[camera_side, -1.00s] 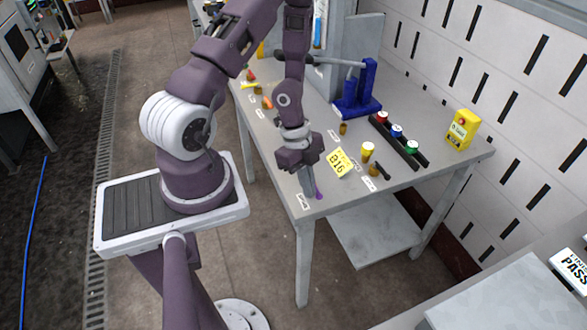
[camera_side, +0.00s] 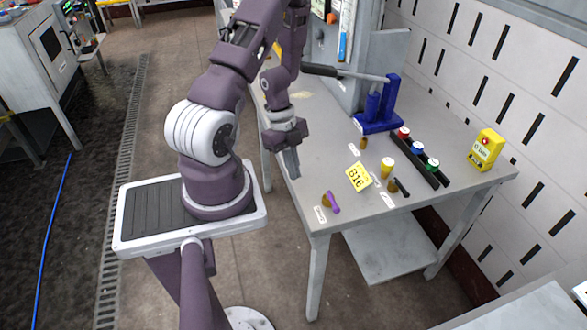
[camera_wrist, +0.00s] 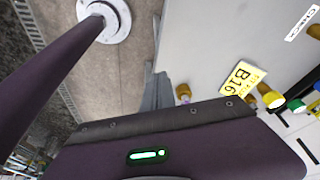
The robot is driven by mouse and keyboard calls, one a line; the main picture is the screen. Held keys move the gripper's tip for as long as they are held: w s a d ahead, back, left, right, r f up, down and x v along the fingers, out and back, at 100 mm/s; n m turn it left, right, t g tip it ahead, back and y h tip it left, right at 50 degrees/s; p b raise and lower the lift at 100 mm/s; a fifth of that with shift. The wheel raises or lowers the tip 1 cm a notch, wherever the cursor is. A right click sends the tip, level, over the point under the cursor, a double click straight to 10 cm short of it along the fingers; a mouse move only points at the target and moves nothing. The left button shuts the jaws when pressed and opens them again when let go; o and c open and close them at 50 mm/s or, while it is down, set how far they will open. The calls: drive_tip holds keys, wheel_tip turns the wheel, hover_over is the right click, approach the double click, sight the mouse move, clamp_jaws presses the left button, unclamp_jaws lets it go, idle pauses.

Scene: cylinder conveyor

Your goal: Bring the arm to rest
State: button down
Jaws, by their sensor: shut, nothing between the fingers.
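My gripper (camera_side: 295,168) is shut and empty. It points down near the left edge of the grey table (camera_side: 300,205), behind and left of a small brown cylinder with a purple piece (camera_side: 331,202), and apart from it. In the wrist view the grey fingers (camera_wrist: 157,92) lie together beside the table edge. The brown and purple piece shows just right of them (camera_wrist: 184,93). My arm hides part of the table's far left side.
Behind are a black rack (camera_side: 423,165) with red, blue and green caps, a blue lever stand (camera_side: 378,112) and a yellow box (camera_side: 486,150).

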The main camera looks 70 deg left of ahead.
idle(0.4)
drive_tip(key=w+a+r+n+t+y, duration=0.25)
drive_tip(key=w+a+r+y, duration=0.2)
drive_tip(key=w+r, duration=0.55)
drive_tip(key=d+r+n+t+y, duration=0.1)
drive_tip(key=d+r+n+y, duration=0.15)
drive_tip(key=r, duration=0.45)
drive_tip(key=d+r+n+y, duration=0.1)
drive_tip(key=d+r+n, duration=0.15)
drive_tip(key=r, duration=0.45)
drive_tip(key=s+d+r+n+h, duration=0.2)
drive_tip(key=s+d+r+n, duration=0.1)
drive_tip(key=s+d, duration=0.4)
drive_tip(key=s+d+r+n+h, duration=0.2)
drive_tip(key=s+d+r, duration=0.3)
drive_tip(key=d, duration=0.8)
drive_tip(key=shift+s+n+t+h, duration=0.35)
drive_tip(key=shift+s+n+h, duration=0.1)
drive_tip(key=shift+s, duration=0.8)
drive_tip(key=shift+d, duration=0.1)
